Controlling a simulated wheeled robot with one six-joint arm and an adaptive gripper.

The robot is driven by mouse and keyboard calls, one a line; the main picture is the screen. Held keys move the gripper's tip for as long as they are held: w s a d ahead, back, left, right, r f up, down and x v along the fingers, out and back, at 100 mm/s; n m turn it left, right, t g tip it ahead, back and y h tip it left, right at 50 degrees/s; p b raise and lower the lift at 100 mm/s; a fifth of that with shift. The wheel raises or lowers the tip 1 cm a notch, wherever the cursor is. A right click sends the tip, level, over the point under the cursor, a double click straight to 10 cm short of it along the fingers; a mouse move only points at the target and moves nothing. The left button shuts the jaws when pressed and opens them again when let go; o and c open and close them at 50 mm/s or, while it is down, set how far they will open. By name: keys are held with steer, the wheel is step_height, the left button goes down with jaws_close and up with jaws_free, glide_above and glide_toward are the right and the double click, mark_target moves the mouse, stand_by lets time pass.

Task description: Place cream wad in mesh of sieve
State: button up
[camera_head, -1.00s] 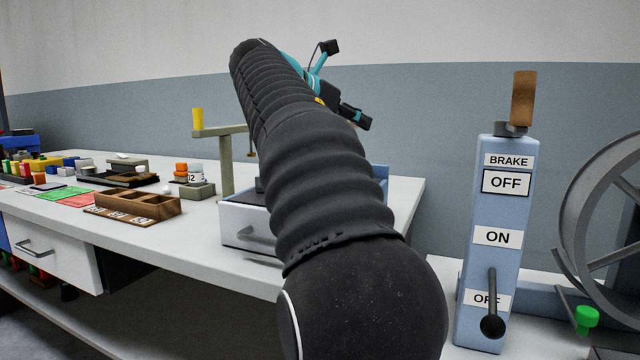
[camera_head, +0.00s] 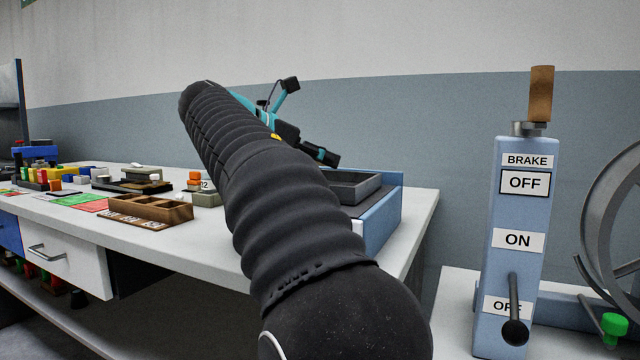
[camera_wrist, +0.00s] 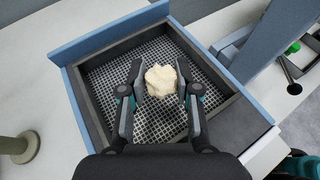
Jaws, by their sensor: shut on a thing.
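The cream wad (camera_wrist: 161,81) shows in the wrist view as a lumpy pale ball between the two fingers of my gripper (camera_wrist: 160,88). The gripper is shut on it. Behind it in that view lies the sieve (camera_wrist: 88,100), a dark square frame with a wire mesh (camera_wrist: 125,60). The wad appears over the middle of the mesh; I cannot tell how high above it. In the head view the sieve (camera_head: 352,187) shows partly behind my arm, and the gripper (camera_head: 322,155) is seen small beside it; the wad is hidden there.
A blue surround (camera_wrist: 110,32) edges the sieve. A brake post (camera_head: 514,240) with a wheel stands to the right. A wooden compartment tray (camera_head: 150,211) and several small items lie on the left of the white table (camera_head: 205,238). A grey-green round foot (camera_wrist: 18,148) stands left of the sieve.

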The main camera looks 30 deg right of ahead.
steer(key=shift+f+b, duration=0.9)
steer(key=shift+f, duration=1.1)
steer(key=shift+f, duration=0.15)
steer(key=o, duration=0.5)
steer(key=shift+c, duration=0.2)
steer(key=p+v, duration=0.3)
steer(key=v, duration=0.9)
steer(key=shift+a, duration=0.1)
